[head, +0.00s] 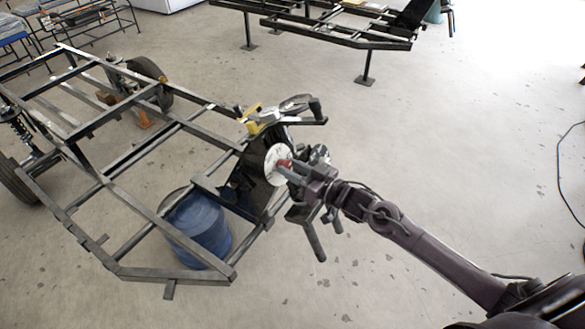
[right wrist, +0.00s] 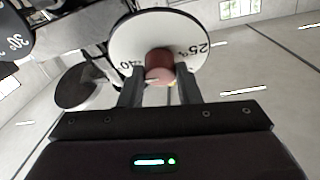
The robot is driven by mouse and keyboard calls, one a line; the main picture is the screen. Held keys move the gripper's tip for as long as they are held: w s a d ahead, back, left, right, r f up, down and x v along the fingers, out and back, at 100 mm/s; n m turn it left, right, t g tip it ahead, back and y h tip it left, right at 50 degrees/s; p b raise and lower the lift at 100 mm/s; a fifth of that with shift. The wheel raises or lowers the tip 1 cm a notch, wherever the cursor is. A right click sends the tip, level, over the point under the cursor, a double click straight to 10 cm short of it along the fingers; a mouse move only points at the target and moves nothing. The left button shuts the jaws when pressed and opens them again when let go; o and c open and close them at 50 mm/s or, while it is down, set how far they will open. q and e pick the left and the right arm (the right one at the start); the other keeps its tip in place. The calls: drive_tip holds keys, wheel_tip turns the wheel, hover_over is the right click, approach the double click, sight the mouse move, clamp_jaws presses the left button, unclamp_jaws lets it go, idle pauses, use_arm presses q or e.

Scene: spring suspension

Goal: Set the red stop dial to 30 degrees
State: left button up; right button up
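The red stop dial (head: 284,163) is a small red knob in front of a white disc (head: 275,172) on the black bender at the frame's near right corner. In the right wrist view the red knob (right wrist: 160,66) is in the middle, before the white disc (right wrist: 135,42) with black numbers; "25" reads on the right, and a partly hidden number, perhaps "40", at lower left. My right gripper (head: 290,170) is at the knob. Its fingers (right wrist: 160,82) stand on both sides and appear to touch it. The pointer reading cannot be told. My left gripper is out of view.
A dark disc marked "30°" (right wrist: 15,40) is at the wrist view's left. A blue barrel (head: 200,228) stands below the black metal frame (head: 150,272). Open concrete floor (head: 440,140) lies to the right.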

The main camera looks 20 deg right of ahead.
drive_tip(key=shift+c, duration=1.2)
